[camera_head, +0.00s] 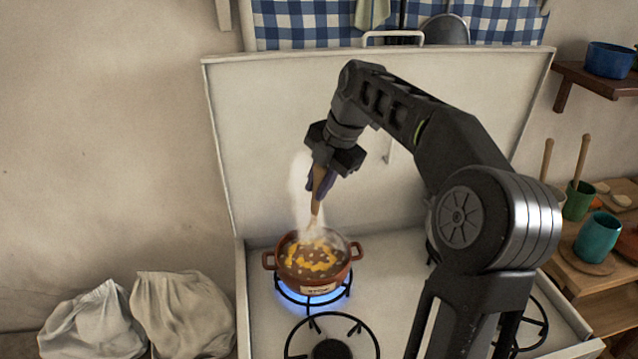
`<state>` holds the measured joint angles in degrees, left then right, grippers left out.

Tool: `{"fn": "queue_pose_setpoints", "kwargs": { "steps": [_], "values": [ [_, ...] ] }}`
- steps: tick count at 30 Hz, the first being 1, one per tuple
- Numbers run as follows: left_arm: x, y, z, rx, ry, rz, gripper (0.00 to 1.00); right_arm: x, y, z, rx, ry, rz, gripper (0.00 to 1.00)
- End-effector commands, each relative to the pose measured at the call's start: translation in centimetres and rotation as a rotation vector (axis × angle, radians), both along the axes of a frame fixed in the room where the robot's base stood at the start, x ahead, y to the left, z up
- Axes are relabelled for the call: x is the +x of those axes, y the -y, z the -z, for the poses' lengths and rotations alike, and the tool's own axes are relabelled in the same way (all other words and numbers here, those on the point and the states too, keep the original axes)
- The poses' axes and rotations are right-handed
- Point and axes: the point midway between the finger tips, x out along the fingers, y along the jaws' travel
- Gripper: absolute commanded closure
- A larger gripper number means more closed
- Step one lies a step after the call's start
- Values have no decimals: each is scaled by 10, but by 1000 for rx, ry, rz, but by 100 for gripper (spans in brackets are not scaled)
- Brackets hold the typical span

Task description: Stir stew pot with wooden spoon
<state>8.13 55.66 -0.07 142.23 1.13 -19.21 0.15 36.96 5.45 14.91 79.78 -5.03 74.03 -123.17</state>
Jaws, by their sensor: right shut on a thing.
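The stew pot (302,283) is reddish-brown with two side handles and a small label on its front. It stands on a lit burner with a blue flame, holds brown stew with orange pieces, and steams. My right gripper (321,183) is above the pot, shut on the wooden spoon (316,206). The spoon points down, and its lower end reaches toward the stew at the back of the pot; steam blurs whether it touches. My left gripper is not in view.
The white stove (258,313) has a raised lid (270,150) behind the pot. An empty burner (331,347) lies in front. Two pale sacks (182,312) sit at left. At right, a side table holds a green holder (577,201) with wooden utensils and a teal cup (597,238).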

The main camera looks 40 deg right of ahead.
Motion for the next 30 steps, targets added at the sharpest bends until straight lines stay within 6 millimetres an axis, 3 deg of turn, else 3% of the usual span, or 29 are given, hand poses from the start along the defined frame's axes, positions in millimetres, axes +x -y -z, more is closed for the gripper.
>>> {"fn": "queue_pose_setpoints", "kwargs": {
  "steps": [7,22,30],
  "values": [
    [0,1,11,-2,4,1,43,-6,-3,17,0,-1,1,100],
    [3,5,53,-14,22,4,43,-21,-11,59,-2,0,2,100],
    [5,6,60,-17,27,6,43,-12,-7,79,1,0,-1,100]
  ]
}}
